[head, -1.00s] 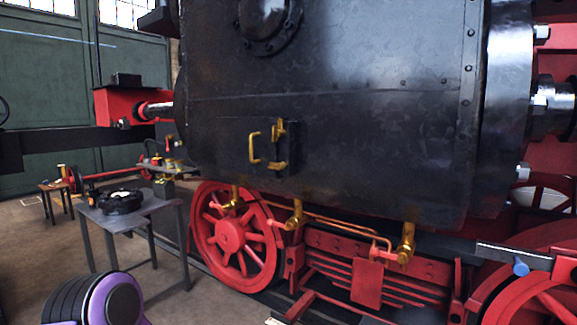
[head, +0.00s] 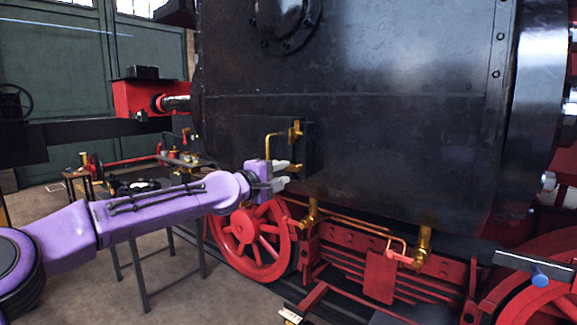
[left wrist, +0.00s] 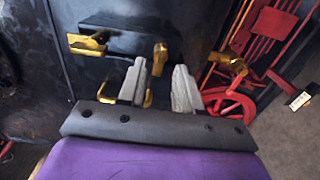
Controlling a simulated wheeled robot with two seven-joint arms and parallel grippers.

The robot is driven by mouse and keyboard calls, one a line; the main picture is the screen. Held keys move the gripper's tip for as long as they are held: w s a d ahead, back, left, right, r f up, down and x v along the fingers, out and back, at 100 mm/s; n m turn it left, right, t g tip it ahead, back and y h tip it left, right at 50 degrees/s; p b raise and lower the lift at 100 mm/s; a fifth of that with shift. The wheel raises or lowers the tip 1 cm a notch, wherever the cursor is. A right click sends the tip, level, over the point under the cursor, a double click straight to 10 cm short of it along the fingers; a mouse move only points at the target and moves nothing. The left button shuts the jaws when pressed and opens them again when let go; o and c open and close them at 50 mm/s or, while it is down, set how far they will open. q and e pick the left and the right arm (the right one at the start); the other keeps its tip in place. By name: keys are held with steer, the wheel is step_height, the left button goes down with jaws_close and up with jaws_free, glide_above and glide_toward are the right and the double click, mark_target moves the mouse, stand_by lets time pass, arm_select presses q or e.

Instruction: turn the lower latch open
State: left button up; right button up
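The lower latch (head: 295,167) is a small brass piece on the dark door's latch plate, partly hidden by my gripper in the head view. In the left wrist view the lower latch (left wrist: 160,57) shows just beyond the gap between my fingertips; I cannot tell if they touch it. My left gripper (head: 286,173) is open and empty, its two grey fingers (left wrist: 160,68) apart. The upper latch (head: 295,130) is brass, above it; it also shows in the left wrist view (left wrist: 88,44). My right gripper is in neither view.
A brass handle (head: 267,146) stands beside the latches, close to my fingers. Brass valves (head: 311,213) hang below the dark casing (head: 390,150). A red wheel (head: 250,240) is underneath. A grey table with a dark round part (head: 130,187) stands behind my arm.

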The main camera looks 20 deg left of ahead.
mark_target(289, 170)
arm_select(q)
steer(key=x, duration=0.2)
steer(key=shift+w+p, duration=0.35)
steer(key=shift+p, duration=0.05)
steer(key=shift+w+d+f, duration=0.1)
steer(key=shift+w+d, duration=0.05)
steer(key=shift+w, duration=0.25)
steer(key=shift+s, duration=0.1)
jaws_close()
